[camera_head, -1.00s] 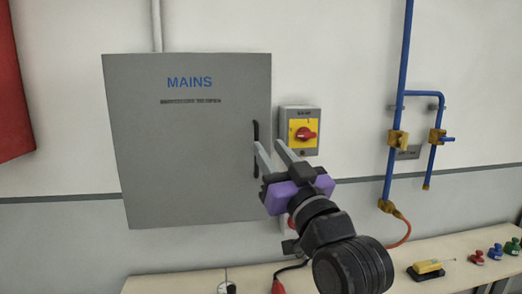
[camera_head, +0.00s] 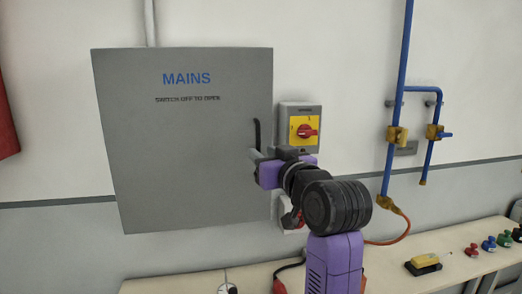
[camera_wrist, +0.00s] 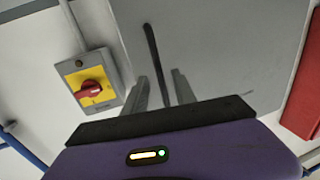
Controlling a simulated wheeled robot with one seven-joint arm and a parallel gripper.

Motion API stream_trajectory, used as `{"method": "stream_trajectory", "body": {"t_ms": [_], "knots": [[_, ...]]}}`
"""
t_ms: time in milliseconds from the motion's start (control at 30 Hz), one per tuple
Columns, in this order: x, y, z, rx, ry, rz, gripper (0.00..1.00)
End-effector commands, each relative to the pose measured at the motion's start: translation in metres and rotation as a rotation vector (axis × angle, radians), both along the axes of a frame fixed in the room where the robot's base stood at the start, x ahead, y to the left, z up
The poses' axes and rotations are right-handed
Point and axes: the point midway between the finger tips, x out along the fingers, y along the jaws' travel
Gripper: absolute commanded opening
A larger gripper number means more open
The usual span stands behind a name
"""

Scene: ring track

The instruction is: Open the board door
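The board door (camera_head: 150,140) is the front of a grey cabinet marked MAINS, with "switch off to open" printed below. It looks closed. Its dark vertical bar handle (camera_head: 257,134) is near the right edge. In the wrist view, the handle (camera_wrist: 151,45) stands out from the grey door (camera_wrist: 220,40). My gripper (camera_head: 252,155) is at the lower part of the handle, and its fingers are mostly hidden in the head view. In the wrist view, my gripper (camera_wrist: 162,88) has its fingers apart, one on each side of the handle's end, with gaps showing. Contact is not clear.
A yellow switch plate with a red rotary knob (camera_head: 306,131) is just right of the door. Blue pipes (camera_head: 394,110) with yellow fittings run down the wall further right. A bench (camera_head: 450,255) below carries a yellow device (camera_head: 424,262) and several coloured knobs.

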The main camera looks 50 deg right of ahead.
Motion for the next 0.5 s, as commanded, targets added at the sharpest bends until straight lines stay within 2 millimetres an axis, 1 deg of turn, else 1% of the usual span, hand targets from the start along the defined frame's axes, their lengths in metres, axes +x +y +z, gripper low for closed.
{"method": "stream_trajectory", "body": {"t_ms": [100,200,500], "knots": [[0.012,-0.005,0.001,0.001,0.000,0.000,0.33],[0.017,-0.007,0.000,0.000,0.001,0.000,0.33],[0.019,-0.008,0.000,0.000,-0.001,0.000,0.33]]}}
